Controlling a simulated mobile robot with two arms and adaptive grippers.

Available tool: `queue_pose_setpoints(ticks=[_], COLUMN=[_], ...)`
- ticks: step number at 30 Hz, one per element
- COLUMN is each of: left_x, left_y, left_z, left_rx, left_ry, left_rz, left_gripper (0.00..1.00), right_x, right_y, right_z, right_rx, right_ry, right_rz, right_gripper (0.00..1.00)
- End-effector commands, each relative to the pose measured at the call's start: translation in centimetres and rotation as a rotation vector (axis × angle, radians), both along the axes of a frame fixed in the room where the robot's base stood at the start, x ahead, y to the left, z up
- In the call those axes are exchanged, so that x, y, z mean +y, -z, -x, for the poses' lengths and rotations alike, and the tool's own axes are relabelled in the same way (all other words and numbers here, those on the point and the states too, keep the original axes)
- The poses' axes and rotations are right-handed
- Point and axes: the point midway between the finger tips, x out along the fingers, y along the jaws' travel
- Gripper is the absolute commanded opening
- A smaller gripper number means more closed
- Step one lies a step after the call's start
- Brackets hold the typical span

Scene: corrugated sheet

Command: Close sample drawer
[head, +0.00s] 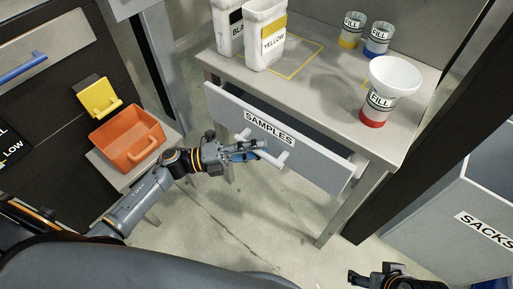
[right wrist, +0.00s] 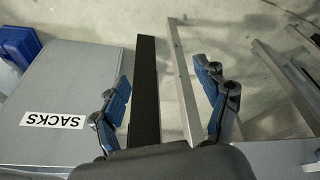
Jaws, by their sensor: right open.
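The sample drawer (head: 312,156) is a grey drawer labelled SAMPLES under the worktable. It stands partly pulled out, with a dark gap showing behind its front panel. Its pale bar handle (head: 280,160) sticks out from the front. My left gripper (head: 256,150) is at the handle, in front of the panel; whether it touches or grips the handle is hard to tell. My right gripper (right wrist: 162,75) is open and empty, its two blue-padded fingers spread apart in the right wrist view. In the head view it shows only partly at the bottom right edge.
The worktable (head: 345,95) holds white containers labelled YELLOW (head: 272,42) and BLACK, FILL cups, and a white funnel (head: 395,76) on a red-based cup. An orange bin (head: 128,145) sits at left. A grey SACKS box (head: 465,205) stands at right. Floor before the drawer is clear.

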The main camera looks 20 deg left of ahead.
Motion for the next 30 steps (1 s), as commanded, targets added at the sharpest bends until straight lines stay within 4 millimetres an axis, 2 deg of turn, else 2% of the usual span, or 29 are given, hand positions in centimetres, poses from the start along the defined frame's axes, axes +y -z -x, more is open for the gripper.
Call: queue_pose_setpoints(ticks=[2, 6, 8, 16, 18, 24, 29, 30], left_x=[0.0, 0.0, 0.0, 0.0, -0.2, -1.2, -1.3, -1.3], left_y=[0.0, 0.0, 0.0, 0.1, 0.2, 0.2, 0.1, 0.1], left_z=[0.0, 0.0, 0.0, -0.2, -0.9, -3.6, -3.6, -3.6], left_rx=[0.000, 0.000, 0.000, 0.000, -0.003, -0.002, 0.001, 0.002], left_ry=[0.000, 0.000, 0.000, 0.000, 0.000, 0.000, -0.001, -0.001], left_rz=[0.000, 0.000, 0.000, 0.001, 0.001, 0.000, 0.000, 0.000], left_gripper=[0.37, 0.09, 0.00, 0.00, 0.00, 0.00, 0.00, 0.20], right_x=[0.0, 0.0, 0.0, 0.0, 0.0, 0.7, 0.7, 0.7], right_y=[0.0, 0.0, 0.0, 0.1, 0.4, 0.6, 0.4, 0.4], right_z=[0.0, 0.0, 0.0, 0.0, -0.2, -2.4, -2.4, -2.4], right_rx=[0.000, 0.000, 0.000, -0.001, -0.009, -0.108, -0.109, -0.109], right_ry=[0.000, 0.000, 0.000, 0.000, 0.000, -0.007, -0.008, -0.008], right_rz=[0.000, 0.000, 0.000, 0.000, -0.001, -0.022, -0.022, -0.022], right_gripper=[0.74, 0.74, 0.74, 0.74, 0.74, 0.74, 0.74, 0.74])
